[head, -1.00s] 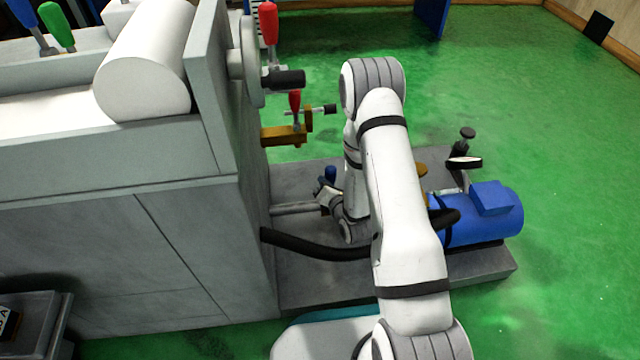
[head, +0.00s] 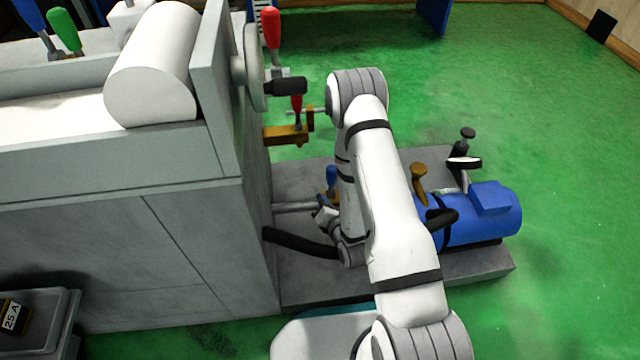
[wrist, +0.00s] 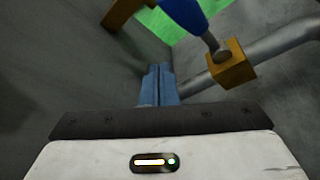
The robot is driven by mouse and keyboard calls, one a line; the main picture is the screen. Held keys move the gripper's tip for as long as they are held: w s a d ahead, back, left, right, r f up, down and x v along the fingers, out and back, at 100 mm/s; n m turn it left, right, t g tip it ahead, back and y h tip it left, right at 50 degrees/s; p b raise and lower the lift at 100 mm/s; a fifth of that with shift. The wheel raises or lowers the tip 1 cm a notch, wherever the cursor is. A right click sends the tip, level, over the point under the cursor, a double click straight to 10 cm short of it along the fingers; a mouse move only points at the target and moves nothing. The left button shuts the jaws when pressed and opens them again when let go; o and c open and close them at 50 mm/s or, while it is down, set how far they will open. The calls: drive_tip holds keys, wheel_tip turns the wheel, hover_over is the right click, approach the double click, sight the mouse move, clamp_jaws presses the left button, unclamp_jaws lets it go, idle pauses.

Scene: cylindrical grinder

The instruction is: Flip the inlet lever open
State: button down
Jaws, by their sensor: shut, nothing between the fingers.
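The inlet lever has a blue handle (head: 331,178) and stands above a grey pipe (head: 292,207) that runs out from the machine's side. In the wrist view the blue handle (wrist: 185,14) rises at the top, tilted, from a small brass valve block (wrist: 227,66) on the pipe. My gripper (wrist: 156,80) is shut and empty, its fingers to the left of the valve block and apart from the handle in the picture. In the head view my gripper (head: 322,214) is near the pipe, just below the blue handle, partly hidden by my arm.
A black hose (head: 300,243) runs along the grey plinth (head: 310,285) below the pipe. A blue motor (head: 480,215) and a brass knob (head: 418,176) stand to the right of my arm. A red-handled brass valve (head: 285,135) juts from the machine above.

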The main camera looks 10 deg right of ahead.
drive_tip(key=shift+s+d, duration=0.3)
drive_tip(key=shift+s, duration=0.4)
drive_tip(key=shift+s+d, duration=0.25)
drive_tip(key=shift+s, duration=0.45)
drive_tip(key=w+d+r+m+g+h+p, duration=0.25)
drive_tip(key=r+m+p, duration=0.7)
drive_tip(key=r, duration=0.95)
drive_tip(key=w+d+r+m+g+h+p, duration=0.1)
drive_tip(key=d+r+m+g+p, duration=0.35)
drive_tip(key=r+p, duration=1.15)
drive_tip(key=s+r+m+g+p, duration=0.2)
drive_tip(key=s+r+m+p, duration=0.4)
drive_tip(key=s+r, duration=0.5)
drive_tip(key=s+r+m+g+p, duration=0.2)
drive_tip(key=s+r+m+p, duration=0.4)
drive_tip(key=r, duration=1.8)
drive_tip(key=s+a+m, duration=0.1)
drive_tip(key=s+m, duration=0.3)
drive_tip(key=s, duration=0.1)
drive_tip(key=shift+r+m+g, duration=0.35)
drive_tip(key=shift+m+g, duration=0.05)
drive_tip(key=shift+s, duration=0.1)
